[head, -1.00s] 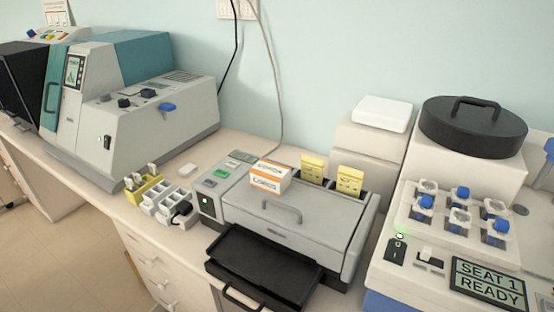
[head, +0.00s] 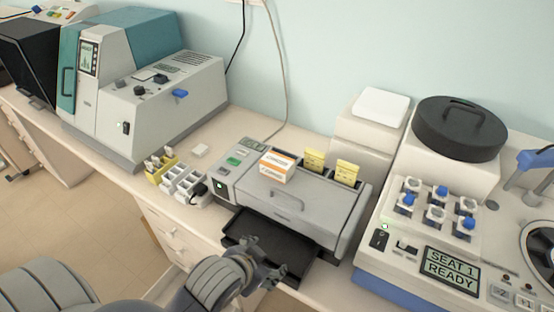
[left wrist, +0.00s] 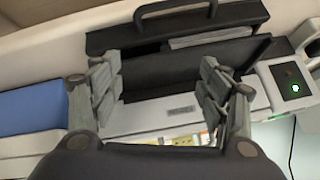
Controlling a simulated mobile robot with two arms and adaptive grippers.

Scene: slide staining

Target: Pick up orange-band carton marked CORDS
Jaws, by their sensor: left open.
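The white carton with an orange band (head: 277,167) sits upright on top of the grey bench machine (head: 318,205), left of two yellow holders. Its lettering is too small to read surely. My left gripper (head: 268,277) is in front of that machine, near its black front tray, below and apart from the carton. In the left wrist view the left gripper (left wrist: 165,78) is open with nothing between its fingers. White, yellow and orange bits show at the bottom there, mostly hidden by the gripper body. My right gripper is not in view.
The black tray (head: 262,243) juts from the machine's front. Yellow holders (head: 346,173) stand right of the carton. A white and yellow rack (head: 183,184) is at left. A seat-display instrument (head: 428,250) stands at right, a large teal-grey machine (head: 160,95) at far left.

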